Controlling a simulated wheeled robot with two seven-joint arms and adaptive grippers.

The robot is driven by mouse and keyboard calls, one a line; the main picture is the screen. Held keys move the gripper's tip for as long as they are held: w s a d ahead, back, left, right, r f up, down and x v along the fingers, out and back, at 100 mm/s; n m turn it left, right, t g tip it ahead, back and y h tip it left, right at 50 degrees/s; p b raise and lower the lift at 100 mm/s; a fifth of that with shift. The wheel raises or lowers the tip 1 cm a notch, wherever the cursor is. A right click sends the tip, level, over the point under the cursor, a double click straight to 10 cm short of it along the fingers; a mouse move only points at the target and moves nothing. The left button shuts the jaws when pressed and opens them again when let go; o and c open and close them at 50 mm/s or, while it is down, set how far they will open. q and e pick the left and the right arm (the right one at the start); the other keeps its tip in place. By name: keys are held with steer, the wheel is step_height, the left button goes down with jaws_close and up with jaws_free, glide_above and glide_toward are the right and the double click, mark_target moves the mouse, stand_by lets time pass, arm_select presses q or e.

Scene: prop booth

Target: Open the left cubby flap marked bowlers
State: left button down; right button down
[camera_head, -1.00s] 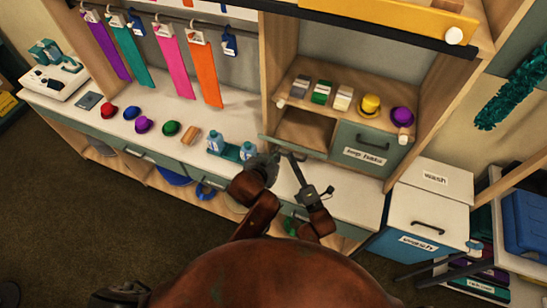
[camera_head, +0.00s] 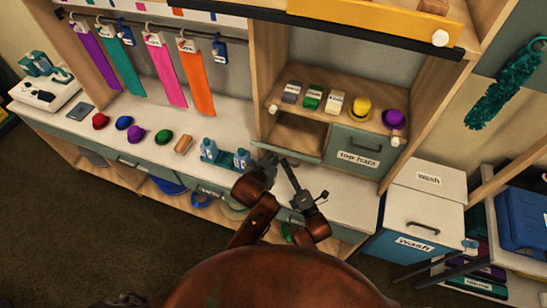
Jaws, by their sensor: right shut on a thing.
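The left cubby (camera_head: 299,131) shows a dark gap at its top, above its grey-green flap (camera_head: 303,151), which is tilted outward and down. The flap's face and any "bowlers" label are hidden from this high view. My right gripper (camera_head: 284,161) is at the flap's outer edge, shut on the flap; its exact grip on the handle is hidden. The neighbouring flap marked "top hats" (camera_head: 358,160) is closed, with a dark handle.
Small coloured hats, including a red one (camera_head: 100,121), lie along the white counter (camera_head: 75,126). Blue bottles (camera_head: 209,148) stand close left of my arm. Blocks and a yellow hat (camera_head: 358,107) sit on the cubby top. A wash bin (camera_head: 416,225) stands at right.

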steer(key=c, duration=2)
jaws_free()
